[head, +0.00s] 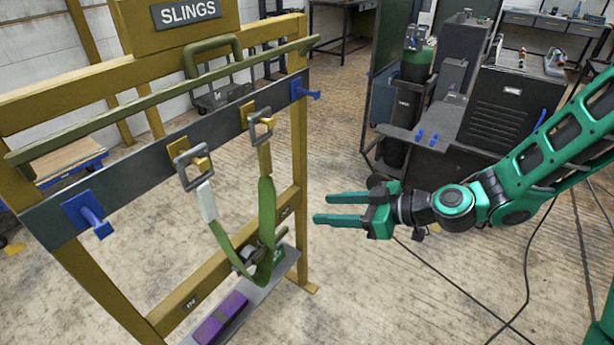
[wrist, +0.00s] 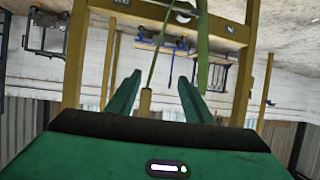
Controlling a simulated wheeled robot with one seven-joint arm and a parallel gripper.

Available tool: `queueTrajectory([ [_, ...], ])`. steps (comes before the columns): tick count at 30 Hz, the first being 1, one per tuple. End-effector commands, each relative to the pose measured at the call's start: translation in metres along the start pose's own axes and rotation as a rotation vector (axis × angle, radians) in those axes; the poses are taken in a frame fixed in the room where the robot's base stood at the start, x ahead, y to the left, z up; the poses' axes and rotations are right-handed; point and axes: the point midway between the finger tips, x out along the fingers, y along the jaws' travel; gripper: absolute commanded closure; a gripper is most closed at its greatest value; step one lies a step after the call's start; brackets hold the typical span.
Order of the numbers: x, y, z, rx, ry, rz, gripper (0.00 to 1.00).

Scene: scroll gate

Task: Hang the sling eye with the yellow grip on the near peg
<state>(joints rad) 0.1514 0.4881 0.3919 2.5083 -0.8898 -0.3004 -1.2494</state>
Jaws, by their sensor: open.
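In the head view a green sling hangs in a U from two yellow pegs on the rack's dark rail. Its right grey eye has the yellow grip (head: 265,158) below it and sits on the right yellow peg (head: 247,114). Its left eye (head: 189,165), with a white grip (head: 208,203), sits on the left yellow peg. The left blue peg (head: 93,217) looks larger and closer than the right blue peg (head: 308,92); both are bare. My gripper (head: 319,208) is open and empty, right of the rack, fingers pointing left. Sling webbing (wrist: 203,45) shows beyond the fingers (wrist: 160,88) in the wrist view.
A green bar (head: 120,105) with a raised handle (head: 213,48) runs along the rack above the pegs. A purple block (head: 220,318) lies on the lower shelf. A dark cabinet (head: 512,108) stands at the back right. The floor (head: 345,270) around my gripper is largely clear.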

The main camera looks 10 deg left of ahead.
Motion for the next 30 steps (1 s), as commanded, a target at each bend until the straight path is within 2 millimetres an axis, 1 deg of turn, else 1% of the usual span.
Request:
queueTrajectory([
  [1,0.013,-0.005,-0.013,0.000,0.071,-0.003,0.53],
  [3,0.024,-0.006,-0.033,-0.007,0.166,0.016,0.53],
  [6,0.034,-0.004,-0.056,0.001,0.276,0.055,0.53],
  [9,0.039,0.001,-0.071,0.015,0.349,0.096,0.53],
  [12,0.041,0.006,-0.080,0.028,0.390,0.127,0.53],
  [20,0.046,0.009,-0.087,0.034,0.413,0.147,0.53],
  [30,0.066,0.012,-0.096,0.033,0.413,0.146,0.53],
])
